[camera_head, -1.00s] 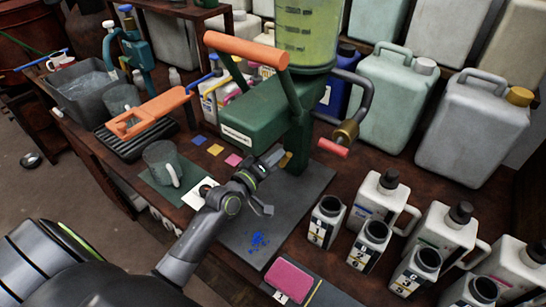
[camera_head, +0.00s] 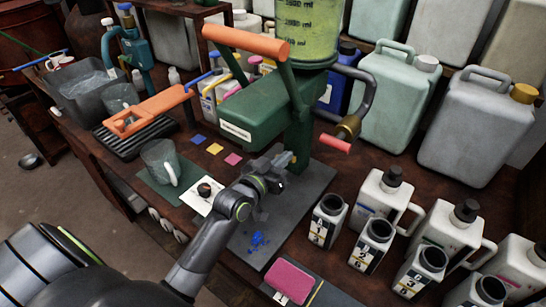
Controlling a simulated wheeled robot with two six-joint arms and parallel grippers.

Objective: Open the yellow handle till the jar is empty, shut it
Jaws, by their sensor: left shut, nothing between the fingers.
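The clear jar (camera_head: 308,30) at the top holds yellow-green liquid behind a ml scale; its upper part is out of frame. It sits on a green stand (camera_head: 262,108) with an orange-gripped lever (camera_head: 245,40) and a grey crank with a red grip (camera_head: 335,144). My left gripper (camera_head: 272,166) is shut and empty, below the stand's green body, close to its column. The yellow handle cannot be made out now; my gripper covers the spot where yellow showed earlier. Whether they touch cannot be told. My right gripper is not in view.
A grey mug (camera_head: 160,162) and a white card with a dark knob (camera_head: 199,202) are left of my arm. A pink sponge (camera_head: 290,281) lies in front. Several numbered open bottles (camera_head: 326,222) and capped jugs (camera_head: 382,195) stand to the right. Large canisters (camera_head: 392,100) stand behind.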

